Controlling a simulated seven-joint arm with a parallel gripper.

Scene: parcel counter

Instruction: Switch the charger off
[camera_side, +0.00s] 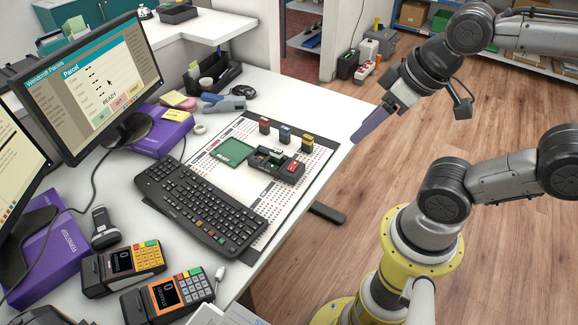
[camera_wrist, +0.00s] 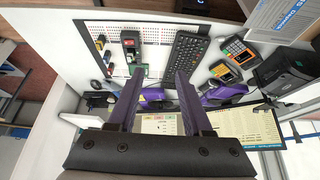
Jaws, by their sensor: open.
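A black charger (camera_side: 268,161) stands on the white dotted mat on the counter, with a red part (camera_side: 292,166) at its right end and small modules in its middle. In the wrist view the charger (camera_wrist: 130,50) is upper left, its red part at the top. I cannot read the switch's position. My gripper (camera_side: 366,128) has purple fingers and hangs beyond the counter's right edge, to the right of the charger and apart from it. In the wrist view my gripper (camera_wrist: 160,76) is open, with nothing between its fingers.
Small red-topped, blue-topped and yellow-topped blocks (camera_side: 285,134) stand behind the charger. A green pad (camera_side: 233,151) lies left of it. A black keyboard (camera_side: 203,203) lies in front. A monitor (camera_side: 100,85) and card terminals (camera_side: 122,268) stand left and front.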

